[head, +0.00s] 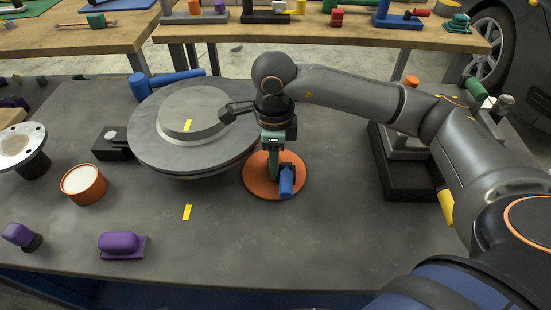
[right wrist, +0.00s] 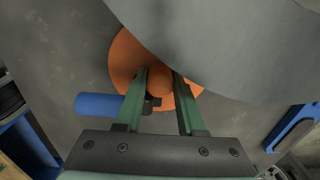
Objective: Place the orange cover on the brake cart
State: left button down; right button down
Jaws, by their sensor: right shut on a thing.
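The orange cover (head: 258,186) is a flat round disc with an orange knob, low over the grey worktop and just right of a large grey stepped disc (head: 160,150). My right gripper (head: 277,166) points down at it. In the right wrist view the fingers (right wrist: 161,76) are closed on the knob of the orange cover (right wrist: 125,60), and the grey disc's edge hides part of the cover. I cannot tell whether the cover touches the worktop. No cart is clearly identifiable as the brake cart. My left gripper is not in view.
A blue cylinder (head: 287,182) is close to the right fingers and overlaps the cover. An orange-rimmed cup (head: 84,187), a black block (head: 114,147) and purple items (head: 121,245) stand left. A blue-handled tool (head: 165,80) lies behind the disc. The worktop's front middle is clear.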

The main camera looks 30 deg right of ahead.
jog(key=shift+f, duration=0.25)
jog(key=c, duration=0.5)
grip_release()
jog(key=shift+r, duration=0.1)
jog(key=shift+r, duration=0.5)
notch_tip(320, 180, up, 11)
jog(key=shift+r+p, duration=0.2)
jog(key=shift+p, duration=0.65)
